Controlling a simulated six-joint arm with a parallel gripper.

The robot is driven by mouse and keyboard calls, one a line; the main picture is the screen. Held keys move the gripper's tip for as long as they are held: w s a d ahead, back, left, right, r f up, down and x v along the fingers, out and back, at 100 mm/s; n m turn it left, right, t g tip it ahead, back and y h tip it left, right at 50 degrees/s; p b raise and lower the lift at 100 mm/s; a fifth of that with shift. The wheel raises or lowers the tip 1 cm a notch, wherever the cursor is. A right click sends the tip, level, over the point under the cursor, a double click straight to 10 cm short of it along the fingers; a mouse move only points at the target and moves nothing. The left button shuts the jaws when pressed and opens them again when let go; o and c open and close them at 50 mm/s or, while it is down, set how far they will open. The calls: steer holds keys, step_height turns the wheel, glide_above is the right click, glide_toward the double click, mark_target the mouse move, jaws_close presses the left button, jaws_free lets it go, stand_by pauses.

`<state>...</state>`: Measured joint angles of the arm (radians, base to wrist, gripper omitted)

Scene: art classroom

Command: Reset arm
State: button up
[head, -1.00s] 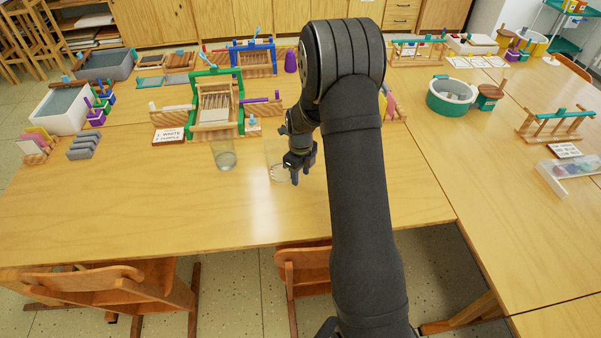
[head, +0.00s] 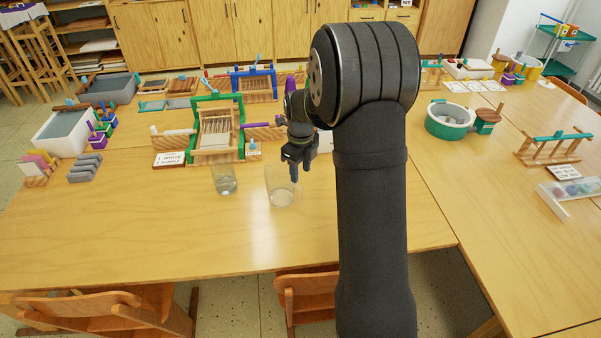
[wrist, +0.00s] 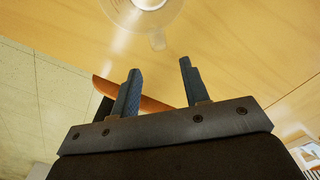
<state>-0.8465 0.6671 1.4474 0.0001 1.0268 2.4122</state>
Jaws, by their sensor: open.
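My gripper (head: 293,170) hangs above the wooden table, its fingers pointing down, just above or behind a clear glass (head: 283,188). In the wrist view my gripper (wrist: 157,82) shows its two dark fingers apart with nothing between them. A round clear vessel (wrist: 145,12) is partly in view at the top of the wrist view, beyond the fingertips and apart from them. My forearm hides part of the table to the right of the gripper.
A second glass (head: 224,180) stands left of the first. Behind them are a green-framed loom (head: 216,130) and a small sign (head: 169,159). A green and white tub (head: 450,119) stands to the right. The table's front area (head: 130,235) is clear. Chairs (head: 100,310) stand at the front edge.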

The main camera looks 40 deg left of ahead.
mark_target(300, 188)
steer(key=shift+f, duration=4.5)
steer(key=shift+f, duration=1.65)
step_height(300, 188, up, 4)
steer(key=shift+r, duration=0.1)
steer(key=w+d+r, duration=0.4)
steer(key=d+r, duration=0.3)
steer(key=d, duration=0.4)
steer(key=w+a+f+n, duration=0.2)
steer(key=w+a+n, duration=0.2)
steer(key=a, duration=0.5)
steer(key=w+a+f+n, duration=0.2)
steer(key=w+a+n, duration=0.1)
steer(key=a, duration=0.6)
steer(key=w+a+f+n, duration=0.3)
steer(key=w+a+n, duration=0.1)
steer(key=a, duration=0.4)
steer(key=shift+w+a+n, duration=0.35)
steer(key=shift+a+n, duration=0.05)
steer(key=shift+n, duration=0.1)
